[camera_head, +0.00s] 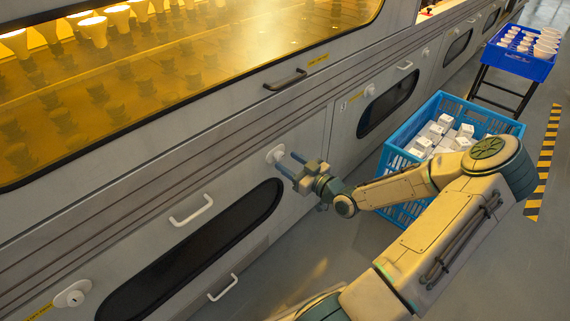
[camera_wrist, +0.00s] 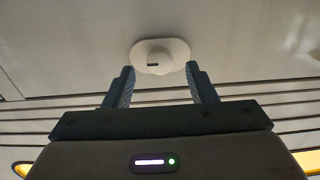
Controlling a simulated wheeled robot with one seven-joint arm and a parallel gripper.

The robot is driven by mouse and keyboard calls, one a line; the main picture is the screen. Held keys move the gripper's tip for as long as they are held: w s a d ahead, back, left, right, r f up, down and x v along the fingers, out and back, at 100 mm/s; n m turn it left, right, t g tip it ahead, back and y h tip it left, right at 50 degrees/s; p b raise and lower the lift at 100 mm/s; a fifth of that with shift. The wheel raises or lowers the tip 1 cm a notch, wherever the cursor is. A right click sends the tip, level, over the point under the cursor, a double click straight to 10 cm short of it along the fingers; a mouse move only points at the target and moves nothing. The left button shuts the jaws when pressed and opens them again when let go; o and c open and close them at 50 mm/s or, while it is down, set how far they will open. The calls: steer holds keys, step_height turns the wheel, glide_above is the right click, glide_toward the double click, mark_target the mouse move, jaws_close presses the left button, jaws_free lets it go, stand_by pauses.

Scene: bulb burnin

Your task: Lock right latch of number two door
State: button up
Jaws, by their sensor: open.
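The lower door (camera_head: 140,215) has a dark oval window and white handles. Its right latch (camera_head: 275,154) is a white round knob on an oval plate. In the wrist view the latch (camera_wrist: 160,52) faces me, with a small dark mark on the knob. My gripper (camera_head: 287,165) is in front of this latch, its blue fingers pointing at it. In the wrist view the open fingers (camera_wrist: 160,72) are apart, with the knob centred between and just beyond their tips. I cannot tell whether they touch it. The door's left latch (camera_head: 72,293) is at the lower left.
A blue crate (camera_head: 425,103) of white boxes stands on the floor behind my arm. A blue tray (camera_head: 520,62) with white cups is on a dark stand farther back. Another door with a dark window (camera_head: 388,103) lies right of the latch. Lit bulbs (camera_head: 95,30) show behind yellow glass above.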

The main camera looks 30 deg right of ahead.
steer(key=shift+x, duration=1.2)
jaws_close()
